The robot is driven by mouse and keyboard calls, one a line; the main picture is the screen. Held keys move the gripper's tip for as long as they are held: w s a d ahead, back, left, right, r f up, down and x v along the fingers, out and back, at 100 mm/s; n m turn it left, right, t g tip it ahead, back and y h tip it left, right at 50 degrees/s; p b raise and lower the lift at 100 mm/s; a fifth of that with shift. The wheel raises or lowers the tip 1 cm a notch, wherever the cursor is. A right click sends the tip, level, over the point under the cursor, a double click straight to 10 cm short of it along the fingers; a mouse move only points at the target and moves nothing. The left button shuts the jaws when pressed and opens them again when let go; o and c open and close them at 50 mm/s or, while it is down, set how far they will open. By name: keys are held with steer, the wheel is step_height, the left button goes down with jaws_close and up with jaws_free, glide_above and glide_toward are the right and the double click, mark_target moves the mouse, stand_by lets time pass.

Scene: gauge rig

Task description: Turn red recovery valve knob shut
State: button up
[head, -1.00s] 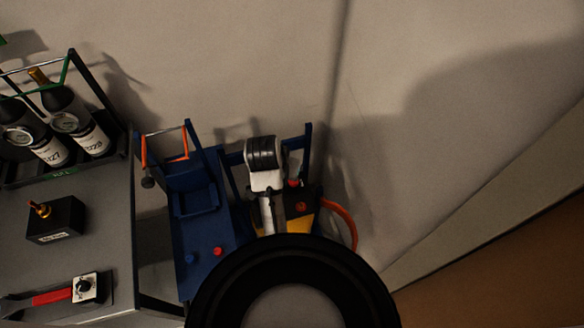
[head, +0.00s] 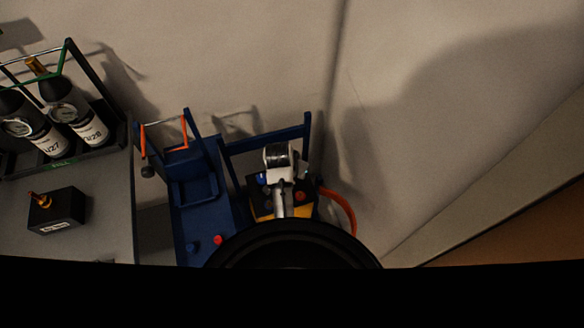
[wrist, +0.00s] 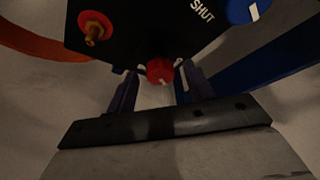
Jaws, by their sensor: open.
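The red knob (wrist: 160,71) shows in the wrist view at the edge of a dark panel (wrist: 150,40), with a small pale mark on its face. My gripper (wrist: 157,82) is open, with one finger on each side of the knob. Whether the fingers touch it I cannot tell. The word SHUT is printed on the panel, up and right of the knob. In the head view my gripper (head: 279,156) is over the dark and yellow unit (head: 302,207); the red knob cannot be clearly made out there.
A blue knob (wrist: 243,9) and a brass fitting on a red disc (wrist: 94,27) flank the red knob. An orange hose (head: 343,205) curves at the unit's right. A blue frame (head: 265,140) stands around it. A bottle rack (head: 103,163) and a black box (head: 58,211) are left.

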steer(key=c, duration=1)
steer(key=shift+o, duration=0.2)
steer(key=shift+r, duration=0.1)
steer(key=shift+w+m+p, duration=0.1)
steer(key=shift+m+p, duration=0.55)
steer(key=shift+m, duration=0.05)
steer(key=m+p, duration=0.1)
steer(key=m+h, duration=0.1)
steer(key=m, duration=0.1)
steer(key=shift+w+a+g+h+p, duration=0.1)
steer(key=shift+g+h+p, duration=0.2)
steer(key=shift+g+p, duration=0.1)
steer(key=m+g, duration=0.1)
steer(key=m, duration=0.2)
steer(key=shift+w+m+h, duration=0.1)
steer(key=shift+m+h, duration=0.3)
steer(key=shift+a+m+g+p, duration=0.1)
steer(key=shift+m+g+p, duration=0.2)
steer(key=shift+m+g, duration=0.85)
steer(key=shift+m+t, duration=0.35)
steer(key=shift+m, duration=0.3)
